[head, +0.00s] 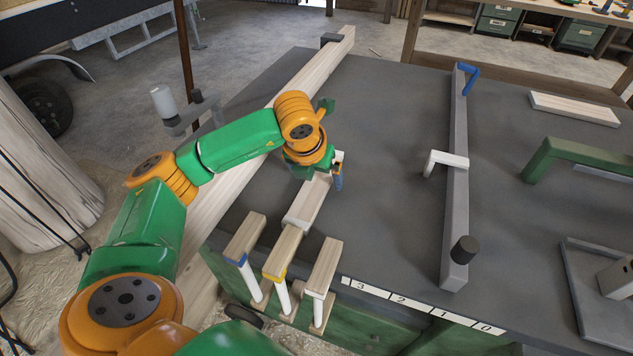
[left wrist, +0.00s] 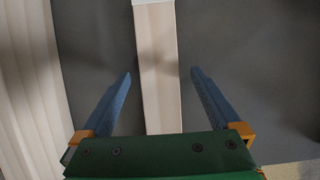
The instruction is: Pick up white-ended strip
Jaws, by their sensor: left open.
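A pale wooden strip (head: 308,204) lies on the dark grey bench top, under my left gripper. In the left wrist view the strip (left wrist: 158,60) runs lengthwise between the fingers, with a white end (left wrist: 152,2) at the top edge. My left gripper (head: 332,178) is open over the strip's far part. In the left wrist view its two blue fingers (left wrist: 161,73) stand on either side of the strip, with a gap on each side. The gripper hides part of the strip in the head view. My right gripper is not in view.
Three short wooden pieces on white posts stand at the front edge: blue-ended (head: 244,238), yellow-ended (head: 282,252) and plain (head: 324,268). A long beam (head: 225,190) lies left. A grey bar (head: 456,190) with a white bracket (head: 444,160) crosses the bench. Bench between is clear.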

